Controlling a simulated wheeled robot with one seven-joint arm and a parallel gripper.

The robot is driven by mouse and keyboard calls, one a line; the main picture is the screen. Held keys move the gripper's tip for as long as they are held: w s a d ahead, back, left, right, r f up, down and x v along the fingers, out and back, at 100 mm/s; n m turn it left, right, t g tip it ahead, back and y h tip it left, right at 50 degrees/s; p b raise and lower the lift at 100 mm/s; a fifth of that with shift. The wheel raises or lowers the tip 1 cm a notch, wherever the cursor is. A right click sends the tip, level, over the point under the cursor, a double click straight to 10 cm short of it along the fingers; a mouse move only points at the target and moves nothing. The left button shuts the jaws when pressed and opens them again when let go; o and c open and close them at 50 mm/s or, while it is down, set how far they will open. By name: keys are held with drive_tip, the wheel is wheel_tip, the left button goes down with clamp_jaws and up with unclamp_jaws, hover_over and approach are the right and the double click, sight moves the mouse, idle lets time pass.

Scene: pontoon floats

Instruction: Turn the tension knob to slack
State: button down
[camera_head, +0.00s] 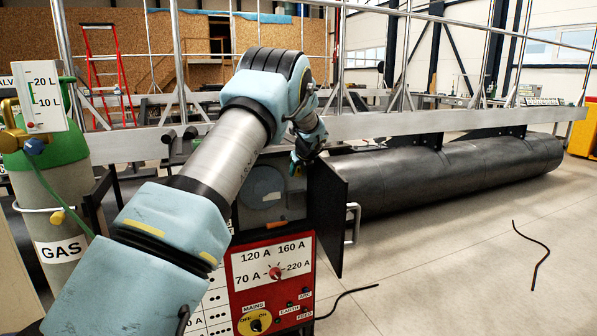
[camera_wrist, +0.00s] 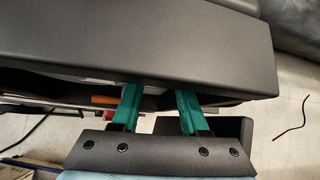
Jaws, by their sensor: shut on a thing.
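The welding machine (camera_head: 234,270) stands at the lower middle of the head view, its upper compartment open, with the dark door (camera_head: 326,215) swung out to the right. My gripper (camera_head: 298,160) is at the upper right of this opening. In the wrist view its two teal fingers (camera_wrist: 160,105) stand apart and reach in under the machine's dark top (camera_wrist: 150,45), which hides their tips. The tension knob cannot be made out in either view, nor can its setting. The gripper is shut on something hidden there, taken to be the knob.
A round grey spool (camera_head: 262,186) sits in the compartment; an orange piece (camera_wrist: 104,99) is left of my fingers. The front carries a red current dial (camera_head: 275,273) and a mains switch (camera_head: 255,321). A gas cylinder (camera_head: 55,190) stands left, a long dark float (camera_head: 450,170) behind. Floor at right is mostly clear.

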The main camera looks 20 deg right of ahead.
drive_tip(key=shift+a+f+b, duration=0.1)
drive_tip(key=shift+b, duration=0.2)
drive_tip(key=h+b, duration=0.1)
drive_tip(key=n+h+b, duration=0.1)
drive_tip(key=b, duration=0.1)
drive_tip(key=n+h+b, duration=0.1)
drive_tip(key=shift+a+f+t, duration=0.25)
drive_tip(key=shift+f+t, duration=0.05)
drive_tip(key=n+h+b, duration=0.1)
drive_tip(key=b, duration=0.2)
drive_tip(key=n+t+h+b, duration=0.1)
drive_tip(key=h+b, duration=0.1)
drive_tip(key=b, duration=0.2)
drive_tip(key=shift+a+f, duration=0.15)
drive_tip(key=shift+f, duration=0.25)
drive_tip(key=n+t+h+b, duration=0.1)
drive_tip(key=b, duration=0.5)
drive_tip(key=n+t+h+b, duration=0.1)
drive_tip(key=n+h+b, duration=0.1)
drive_tip(key=b, duration=0.4)
drive_tip(key=n+t+h+b, duration=0.2)
drive_tip(key=b, duration=0.5)
drive_tip(key=shift+s+a+f, duration=0.1)
drive_tip(key=shift+f, duration=0.15)
drive_tip(key=shift+r+b, duration=0.1)
drive_tip(key=shift+b, duration=0.55)
drive_tip(key=shift+r+n+t, duration=0.1)
drive_tip(key=shift+n+t, duration=0.2)
drive_tip(key=shift+n, duration=0.1)
